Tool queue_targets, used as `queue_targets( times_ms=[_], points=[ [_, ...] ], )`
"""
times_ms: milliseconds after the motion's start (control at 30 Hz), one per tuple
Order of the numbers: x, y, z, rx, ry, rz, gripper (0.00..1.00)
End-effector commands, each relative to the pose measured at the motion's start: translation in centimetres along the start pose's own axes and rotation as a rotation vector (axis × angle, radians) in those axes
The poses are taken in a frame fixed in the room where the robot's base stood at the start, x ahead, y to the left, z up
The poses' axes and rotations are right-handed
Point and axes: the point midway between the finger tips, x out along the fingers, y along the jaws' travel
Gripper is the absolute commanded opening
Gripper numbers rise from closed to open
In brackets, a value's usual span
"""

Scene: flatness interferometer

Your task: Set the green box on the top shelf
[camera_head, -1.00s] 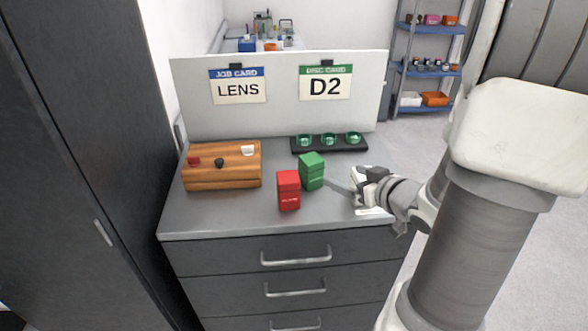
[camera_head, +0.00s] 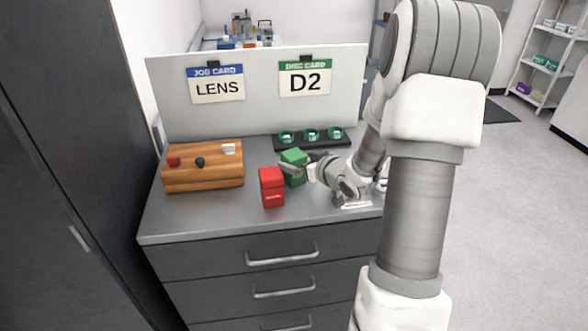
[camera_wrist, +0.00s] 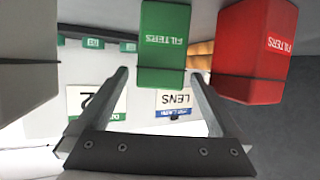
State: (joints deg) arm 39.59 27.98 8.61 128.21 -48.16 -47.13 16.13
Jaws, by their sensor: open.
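The green box (camera_head: 293,168) stands on the grey counter, just right of and behind the red box (camera_head: 271,187). In the wrist view the green box (camera_wrist: 163,45), labelled FILTERS, lies just beyond and between the spread fingertips. My gripper (camera_head: 302,167) is open beside it and partly covers it in the head view; in the wrist view my gripper (camera_wrist: 159,76) has nothing between its fingers. I cannot tell whether a finger touches the box. A white shelf unit (camera_head: 545,65) with several boxes stands at the far right.
The red box (camera_wrist: 257,50) is close beside the green one. A wooden block (camera_head: 203,178) with small knobs sits at the left. A black holder (camera_head: 318,141) with green discs lies behind, before the white card board (camera_head: 260,110). My arm hides much of the right side.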

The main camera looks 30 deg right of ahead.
Motion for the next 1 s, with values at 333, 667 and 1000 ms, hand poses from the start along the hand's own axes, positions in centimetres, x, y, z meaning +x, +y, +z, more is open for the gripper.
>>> queue_targets(
  times_ms=[333, 667, 1000],
  points=[
    [3.2, 0.0, 0.1, -0.001, 0.000, 0.000, 1.00],
    [3.1, 0.0, 0.1, -0.001, 0.000, 0.000, 0.68],
    [3.1, 0.0, 0.1, -0.001, 0.000, 0.001, 0.06]
  ],
)
